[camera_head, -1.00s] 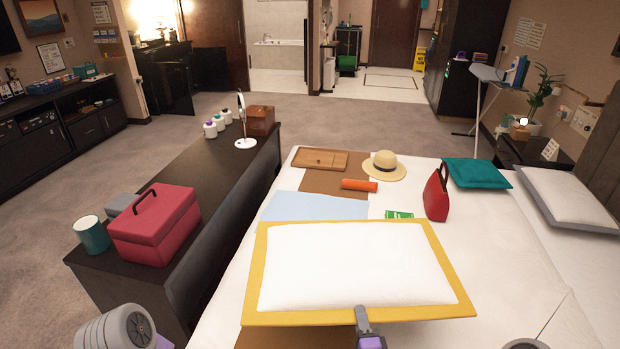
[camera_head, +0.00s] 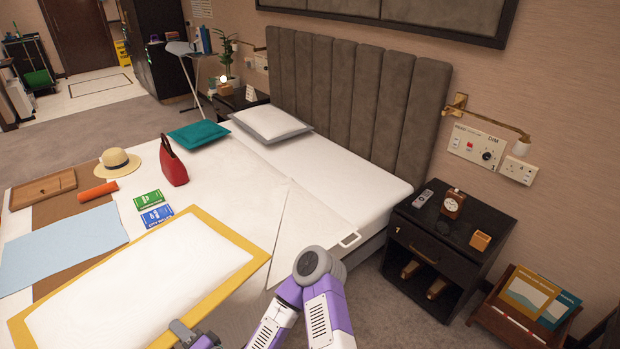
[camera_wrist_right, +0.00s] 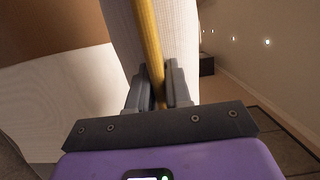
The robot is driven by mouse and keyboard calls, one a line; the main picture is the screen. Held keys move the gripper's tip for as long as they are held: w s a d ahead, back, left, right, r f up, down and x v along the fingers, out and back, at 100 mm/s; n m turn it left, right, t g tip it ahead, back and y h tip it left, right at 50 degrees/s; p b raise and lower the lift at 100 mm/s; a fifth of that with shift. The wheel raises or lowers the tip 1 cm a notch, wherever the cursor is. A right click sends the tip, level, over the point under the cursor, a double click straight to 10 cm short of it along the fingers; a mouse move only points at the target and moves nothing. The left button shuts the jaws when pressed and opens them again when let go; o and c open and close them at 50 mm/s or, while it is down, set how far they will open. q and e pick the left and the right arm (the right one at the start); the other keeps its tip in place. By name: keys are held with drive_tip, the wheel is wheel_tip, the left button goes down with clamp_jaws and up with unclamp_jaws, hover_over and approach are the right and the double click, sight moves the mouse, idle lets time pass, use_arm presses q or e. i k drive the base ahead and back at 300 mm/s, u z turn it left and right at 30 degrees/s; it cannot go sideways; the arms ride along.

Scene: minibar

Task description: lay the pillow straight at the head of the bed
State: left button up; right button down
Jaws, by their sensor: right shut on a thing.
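The white pillow with a yellow border (camera_head: 140,285) is at the lower left of the head view, over the near part of the bed. My right gripper (camera_head: 183,332) is shut on its near edge. In the right wrist view, the fingers (camera_wrist_right: 153,90) pinch the yellow border (camera_wrist_right: 148,40). The bed (camera_head: 235,185) has a grey padded headboard (camera_head: 345,95). Another white pillow with a grey border (camera_head: 270,122) lies at the far side of the head end. The near side of the head end is bare white sheet. My left gripper is out of view.
On the bed are a teal cushion (camera_head: 198,134), red handbag (camera_head: 173,162), straw hat (camera_head: 116,162), orange roll (camera_head: 98,192), wooden tray (camera_head: 43,188) and two small packets (camera_head: 156,216). A dark nightstand (camera_head: 450,245) stands right of the bed, beside a wooden rack (camera_head: 520,315).

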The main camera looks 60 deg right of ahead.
sight(340, 183)
drive_tip(key=k, duration=0.2)
drive_tip(key=u, duration=2.8)
drive_tip(key=k, duration=2.5)
drive_tip(key=z, duration=2.7)
drive_tip(key=i, duration=1)
drive_tip(key=z, duration=0.05)
